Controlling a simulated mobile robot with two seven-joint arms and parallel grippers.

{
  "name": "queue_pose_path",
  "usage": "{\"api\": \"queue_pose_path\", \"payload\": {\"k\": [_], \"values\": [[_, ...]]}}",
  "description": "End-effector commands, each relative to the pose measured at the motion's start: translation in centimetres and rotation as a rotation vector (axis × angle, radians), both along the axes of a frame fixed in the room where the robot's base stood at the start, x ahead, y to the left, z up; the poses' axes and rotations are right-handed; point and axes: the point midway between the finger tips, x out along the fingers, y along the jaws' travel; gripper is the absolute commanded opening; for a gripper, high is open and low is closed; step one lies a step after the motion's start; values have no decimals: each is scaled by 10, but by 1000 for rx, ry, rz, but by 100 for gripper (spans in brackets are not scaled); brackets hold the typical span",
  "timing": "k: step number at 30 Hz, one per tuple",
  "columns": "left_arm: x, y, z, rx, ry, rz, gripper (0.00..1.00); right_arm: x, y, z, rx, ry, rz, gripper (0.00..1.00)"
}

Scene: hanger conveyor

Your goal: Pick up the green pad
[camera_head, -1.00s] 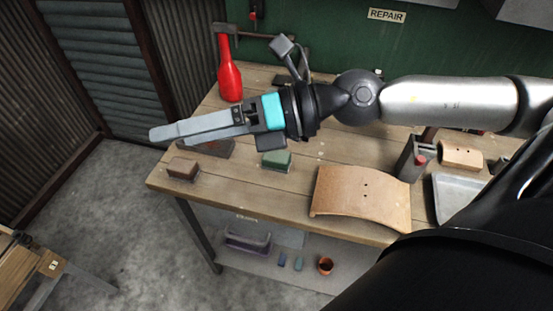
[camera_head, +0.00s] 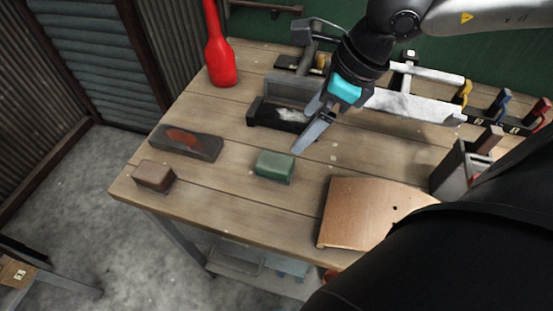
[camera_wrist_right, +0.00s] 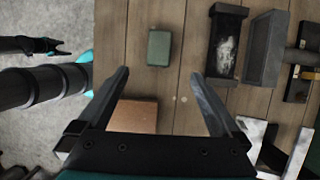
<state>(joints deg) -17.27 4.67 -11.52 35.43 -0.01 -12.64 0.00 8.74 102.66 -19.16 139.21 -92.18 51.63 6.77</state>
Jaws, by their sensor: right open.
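The green pad (camera_head: 275,166) is a small block lying flat on the wooden workbench, near the middle in the head view. My right gripper (camera_head: 306,140) points down toward the bench, just above and to the right of the pad, apart from it. In the right wrist view the green pad (camera_wrist_right: 159,48) lies beyond the fingertips, roughly centred between the two spread fingers (camera_wrist_right: 161,74). The right gripper is open and empty. Part of my other arm shows at the left of the wrist view, but its jaw opening is unclear.
A brown block (camera_head: 154,176) and a grey stone with a red patch (camera_head: 186,142) lie left of the pad. A curved wooden piece (camera_head: 370,212) lies right of it. A black tray (camera_head: 258,112) is behind. A red bottle (camera_head: 219,55) stands at the back left.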

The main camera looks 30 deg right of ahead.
Motion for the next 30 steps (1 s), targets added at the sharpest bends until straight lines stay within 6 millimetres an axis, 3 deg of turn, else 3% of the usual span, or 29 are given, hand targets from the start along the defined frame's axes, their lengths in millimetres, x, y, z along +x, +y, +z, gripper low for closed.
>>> {"api": "queue_pose_path", "payload": {"k": [19, 30], "values": [[1, 0, -9, 0, -2, 2, 73, 15, 14, -45, 8, 0, -1, 100], [4, 0, -12, -1, -7, 2, 73, 27, 24, -84, 6, 1, -2, 100]]}}
